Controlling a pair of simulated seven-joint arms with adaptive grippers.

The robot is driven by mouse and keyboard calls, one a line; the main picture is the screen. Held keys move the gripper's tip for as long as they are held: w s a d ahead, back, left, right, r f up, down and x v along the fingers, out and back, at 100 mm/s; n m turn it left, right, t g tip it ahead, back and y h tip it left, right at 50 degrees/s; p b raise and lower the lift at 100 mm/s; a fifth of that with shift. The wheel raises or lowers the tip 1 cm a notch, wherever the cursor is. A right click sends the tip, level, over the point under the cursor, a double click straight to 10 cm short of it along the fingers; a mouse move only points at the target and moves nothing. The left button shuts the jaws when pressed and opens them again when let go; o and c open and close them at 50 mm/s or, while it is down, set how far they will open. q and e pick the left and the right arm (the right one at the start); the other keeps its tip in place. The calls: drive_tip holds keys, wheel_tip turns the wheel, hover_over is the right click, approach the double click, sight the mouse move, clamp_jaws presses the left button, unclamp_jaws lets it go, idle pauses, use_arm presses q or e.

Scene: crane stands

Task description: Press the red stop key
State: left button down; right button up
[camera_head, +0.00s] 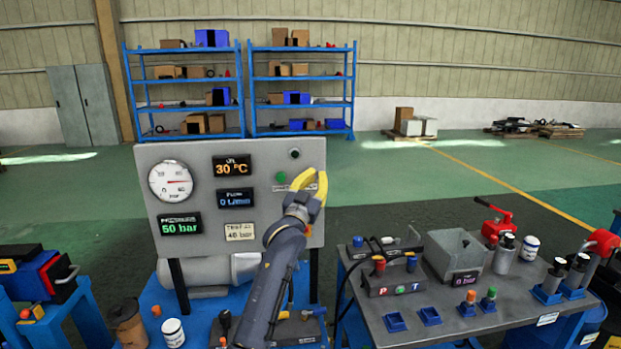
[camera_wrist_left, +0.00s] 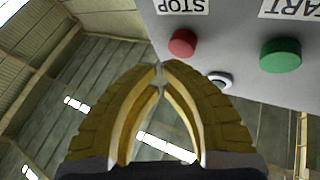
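The red stop key (camera_wrist_left: 183,42) is a round button on the grey control panel (camera_head: 230,165). It shows in the left wrist view beside an upside-down STOP label (camera_wrist_left: 181,5). In the head view my yellow fingers hide it. The green start key (camera_head: 281,177) shows near them and also in the left wrist view (camera_wrist_left: 280,55). My left gripper (camera_head: 317,182) is at the panel's right side. In the left wrist view its fingertips (camera_wrist_left: 160,72) meet, with nothing between them, just below and left of the red key. Contact with the key is not seen. My right gripper is out of view.
The panel carries a round gauge (camera_head: 171,181) and several displays. A grey bench (camera_head: 470,325) with a metal box, valves and bottles stands at the right. Blue shelves (camera_head: 190,105) stand behind. Another blue stand is at the left edge.

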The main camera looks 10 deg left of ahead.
use_arm(q)
drive_tip(key=shift+s+d, duration=0.25)
drive_tip(key=shift+s, duration=0.55)
drive_tip(key=shift+s+d, duration=0.3)
drive_tip(key=shift+s, duration=0.45)
drive_tip(key=shift+s+d, duration=0.25)
drive_tip(key=shift+s, duration=0.55)
